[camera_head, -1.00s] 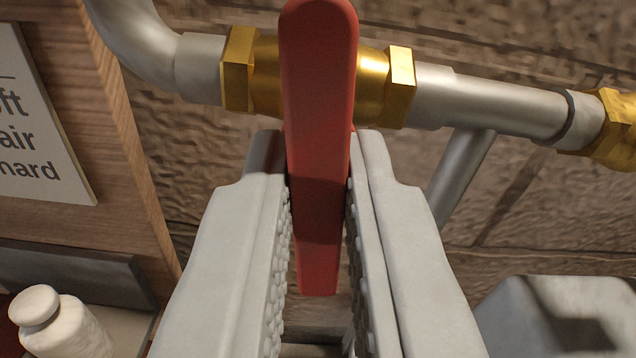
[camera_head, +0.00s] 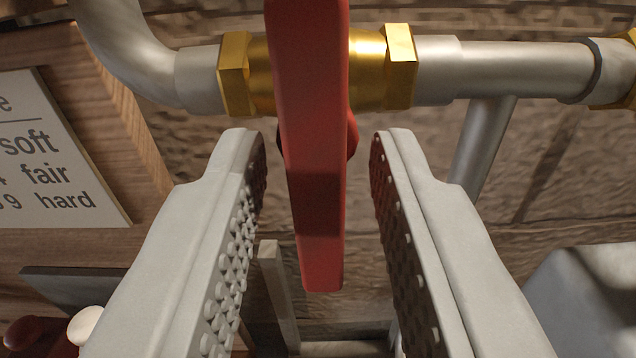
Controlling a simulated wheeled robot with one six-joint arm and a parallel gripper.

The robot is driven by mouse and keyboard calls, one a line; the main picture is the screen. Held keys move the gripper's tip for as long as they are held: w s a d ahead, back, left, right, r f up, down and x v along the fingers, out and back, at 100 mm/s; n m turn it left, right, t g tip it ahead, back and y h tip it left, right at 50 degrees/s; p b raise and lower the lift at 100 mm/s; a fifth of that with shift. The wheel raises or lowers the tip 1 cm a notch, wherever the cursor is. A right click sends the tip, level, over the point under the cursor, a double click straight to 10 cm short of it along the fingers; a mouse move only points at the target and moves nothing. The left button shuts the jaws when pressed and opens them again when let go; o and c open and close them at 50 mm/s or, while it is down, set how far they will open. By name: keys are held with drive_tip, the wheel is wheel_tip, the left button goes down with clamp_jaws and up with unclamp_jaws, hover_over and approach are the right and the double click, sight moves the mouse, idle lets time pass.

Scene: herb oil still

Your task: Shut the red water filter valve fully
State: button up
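The red valve handle (camera_head: 312,150) is a flat lever in the middle of the head camera view. It stands across the grey pipe, its free end pointing down in the picture. It hides the middle of the brass valve body (camera_head: 370,68) behind it. My gripper (camera_head: 314,150) is open around the lever, one ridged finger on each side. A clear gap shows between the lever and each finger, so neither appears to touch it.
A grey pipe (camera_head: 510,70) runs right from the valve, with a strut (camera_head: 485,145) below it. A wooden board with a label (camera_head: 50,160) is at the left. A grey block (camera_head: 590,305) sits at the lower right. Stone wall lies behind.

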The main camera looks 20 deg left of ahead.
drive_tip(key=shift+s+r, duration=0.1)
drive_tip(key=shift+s, duration=0.05)
idle(0.5)
drive_tip(key=shift+s+d, duration=0.1)
drive_tip(key=shift+s, duration=0.15)
drive_tip(key=v, duration=1.6)
drive_tip(key=shift+s+d, duration=0.15)
drive_tip(key=shift+s, duration=0.15)
